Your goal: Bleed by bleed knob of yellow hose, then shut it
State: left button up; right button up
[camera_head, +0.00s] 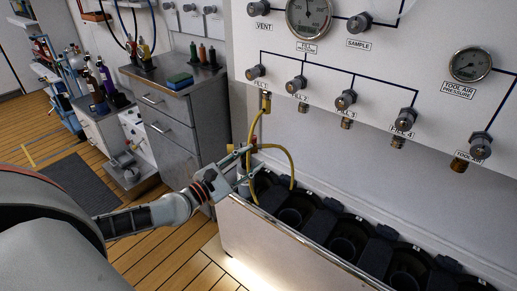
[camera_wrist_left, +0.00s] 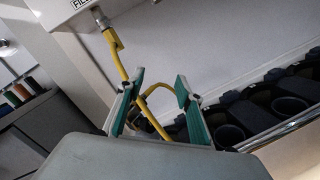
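The yellow hose (camera_head: 256,120) hangs from the fitting under the FILL 1 valve (camera_head: 257,73) and loops over the cylinder bay. Its upper end also shows in the left wrist view (camera_wrist_left: 116,50). A small reddish part (camera_head: 253,141) sits by the hose near my fingertips; I cannot tell whether it is the bleed knob. My left gripper (camera_head: 252,160) is beside the lower hose. In the left wrist view, its two green-padded fingers (camera_wrist_left: 161,85) are spread apart, with the hose loop seen between them and nothing clearly gripped. My right gripper is not in view.
The white panel holds more fill valves (camera_head: 346,99) and gauges (camera_head: 309,16). Below it, a bay (camera_head: 290,240) with a white front wall holds dark cylinder slots. A grey drawer cabinet (camera_head: 178,115) stands behind my left arm.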

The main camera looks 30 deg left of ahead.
aim_at(251, 140)
pick_arm(q)
jog(key=w+a+n+y+b, duration=0.1)
jog(key=a+n, duration=0.1)
jog(key=n, duration=0.1)
jog(key=w+a+f+n+y+b, duration=0.1)
jog(key=w+a+n, duration=0.1)
jog(key=a+n, duration=0.1)
jog(key=w+a+f+n+y, duration=0.1)
jog(key=w+a+n, duration=0.1)
jog(key=n, duration=0.1)
jog(key=shift+w+a+b, duration=0.25)
jog(key=shift+a+b, duration=0.15)
jog(key=shift+w+d+f+b, duration=0.1)
jog(key=shift+w+d+b, duration=0.1)
jog(key=shift+w, duration=1.45)
jog(key=shift+w+d+b, duration=0.1)
jog(key=shift+w+b, duration=0.05)
jog(key=shift+w, duration=1.45)
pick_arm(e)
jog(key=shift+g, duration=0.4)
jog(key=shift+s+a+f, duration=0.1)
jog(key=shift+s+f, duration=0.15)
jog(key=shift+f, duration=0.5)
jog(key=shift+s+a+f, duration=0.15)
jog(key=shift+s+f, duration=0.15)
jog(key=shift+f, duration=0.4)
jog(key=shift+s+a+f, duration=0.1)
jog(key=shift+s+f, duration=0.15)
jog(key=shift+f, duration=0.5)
